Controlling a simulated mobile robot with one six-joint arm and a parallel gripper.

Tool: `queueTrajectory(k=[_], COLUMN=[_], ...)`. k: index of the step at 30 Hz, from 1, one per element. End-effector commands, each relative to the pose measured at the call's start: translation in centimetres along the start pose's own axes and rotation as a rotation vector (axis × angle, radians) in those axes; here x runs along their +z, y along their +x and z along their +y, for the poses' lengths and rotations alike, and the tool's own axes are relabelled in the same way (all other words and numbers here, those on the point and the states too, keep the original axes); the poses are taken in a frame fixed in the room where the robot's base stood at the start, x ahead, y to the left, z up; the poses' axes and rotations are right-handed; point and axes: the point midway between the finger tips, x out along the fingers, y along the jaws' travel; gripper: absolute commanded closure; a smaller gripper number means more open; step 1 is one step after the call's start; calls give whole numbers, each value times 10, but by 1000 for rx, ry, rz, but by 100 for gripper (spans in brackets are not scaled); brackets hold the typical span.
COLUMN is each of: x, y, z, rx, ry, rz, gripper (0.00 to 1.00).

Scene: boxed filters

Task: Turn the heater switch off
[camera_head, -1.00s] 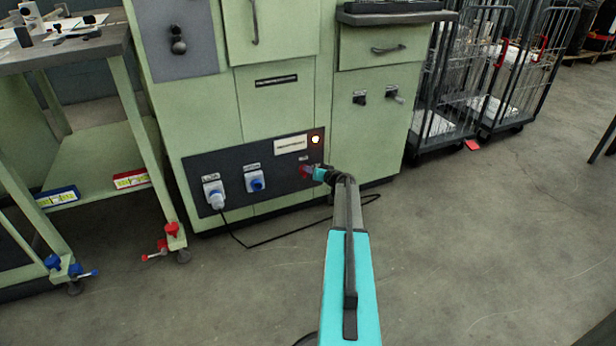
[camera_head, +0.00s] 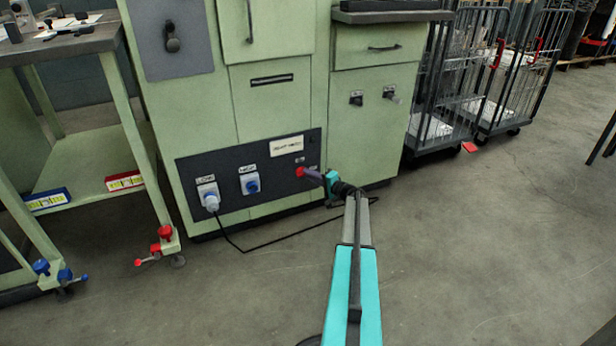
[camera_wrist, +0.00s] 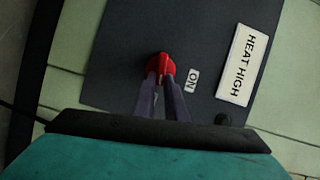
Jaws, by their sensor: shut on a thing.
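The red heater switch (camera_head: 299,171) sits on the dark panel (camera_head: 225,172) low on the green cabinet. In the wrist view the red switch (camera_wrist: 163,66) is between my two fingertips, beside a small "ON" label (camera_wrist: 193,80). My gripper (camera_head: 312,174) reaches it from the right and is shut on it; it also shows in the wrist view (camera_wrist: 163,76). A "HEAT HIGH" plate (camera_wrist: 249,65) is on the same panel. A small round lamp (camera_wrist: 222,119) near the plate is dark. The fingers cover part of the switch, so its exact angle is hard to tell.
A grey socket with a plug (camera_head: 209,196) and a blue socket (camera_head: 250,184) are left on the panel. A black cable (camera_head: 285,243) lies on the floor. A green workbench (camera_head: 95,150) stands left, wire cage trolleys (camera_head: 475,85) right. Floor at front right is clear.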

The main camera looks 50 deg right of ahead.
Motion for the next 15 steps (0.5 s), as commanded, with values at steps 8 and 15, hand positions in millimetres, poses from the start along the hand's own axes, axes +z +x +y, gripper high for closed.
queueTrajectory(k=[8, 15], x=[5, 6], y=[5, 4], z=[2, 3], rx=[-59, -75], ry=[135, 173], rz=[-12, -12], gripper=[100, 100])
